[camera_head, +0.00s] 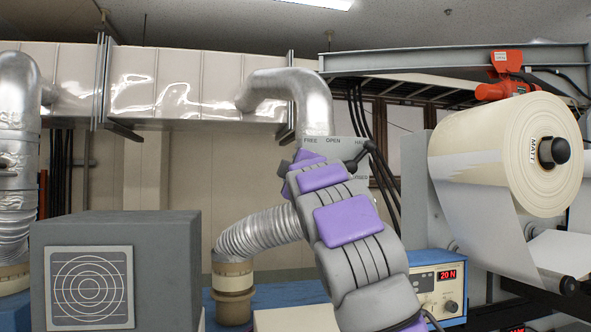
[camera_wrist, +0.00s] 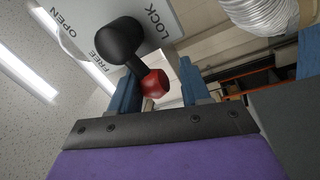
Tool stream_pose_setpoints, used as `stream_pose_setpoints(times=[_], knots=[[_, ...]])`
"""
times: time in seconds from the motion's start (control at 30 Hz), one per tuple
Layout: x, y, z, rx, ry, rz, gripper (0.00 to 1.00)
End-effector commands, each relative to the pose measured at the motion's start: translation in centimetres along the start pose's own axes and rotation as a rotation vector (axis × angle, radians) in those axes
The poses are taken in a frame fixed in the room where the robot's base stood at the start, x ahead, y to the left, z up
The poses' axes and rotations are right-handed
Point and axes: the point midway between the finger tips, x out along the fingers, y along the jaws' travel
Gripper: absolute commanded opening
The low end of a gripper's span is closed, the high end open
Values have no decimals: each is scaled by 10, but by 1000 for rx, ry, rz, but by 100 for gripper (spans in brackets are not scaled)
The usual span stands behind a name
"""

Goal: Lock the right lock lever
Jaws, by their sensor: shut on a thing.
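In the wrist view a lever (camera_wrist: 122,38) has a thick black knob and shaft and a red part between my fingers. It stands in front of a pale label plate (camera_wrist: 172,22) marked OPEN, FREE and LOCK. My gripper (camera_wrist: 157,88), with two blue fingers, is shut on the lever at the red part. The lever slants between the FREE and LOCK words; its exact setting cannot be told.
A black handle (camera_head: 357,156) sticks out beside the plate near partly hidden words. A blue control box (camera_head: 437,289) reading 20 N stands right of my arm, below a large paper roll (camera_head: 505,150). A flexible silver duct (camera_head: 258,232) and a grey box (camera_head: 115,270) lie left.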

Motion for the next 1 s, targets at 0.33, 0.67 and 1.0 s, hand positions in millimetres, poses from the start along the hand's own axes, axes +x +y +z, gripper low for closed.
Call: stream_pose_setpoints(times=[0.33, 0.67, 1.0], knots=[[-1, 2, 2, 1, -2, 4, 56], [-10, 5, -1, -1, 3, 12, 56], [-45, 3, 0, 0, 2, 11, 56]])
